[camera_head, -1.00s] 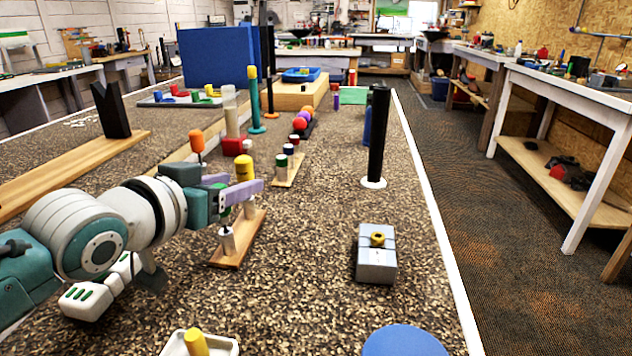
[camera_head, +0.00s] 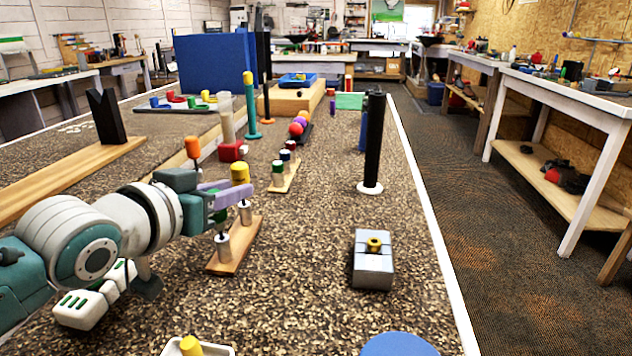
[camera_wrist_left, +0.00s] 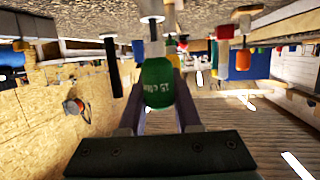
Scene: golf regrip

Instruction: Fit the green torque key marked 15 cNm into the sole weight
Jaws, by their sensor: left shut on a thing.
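My left gripper (camera_head: 232,191) is shut on the green torque key (camera_wrist_left: 158,84). The key's green handle sits between the fingers in the left wrist view, its printed marking only partly readable. In the head view the fingers mostly hide the handle. The key is over the front metal post of a small wooden rack (camera_head: 224,265); I cannot tell whether its tip is still in the post. A yellow-topped key (camera_head: 240,172) stands at the rack's rear post, close behind the fingers. A gold sole weight (camera_head: 374,245) sits on a grey block (camera_head: 373,269) to the right. My right gripper is out of view.
An orange-topped tool (camera_head: 193,147) stands just behind the gripper. A second rack (camera_head: 284,180) with capped pieces lies farther back. A tall black post (camera_head: 373,140) on a white base stands beyond the grey block. The counter between rack and block is clear.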

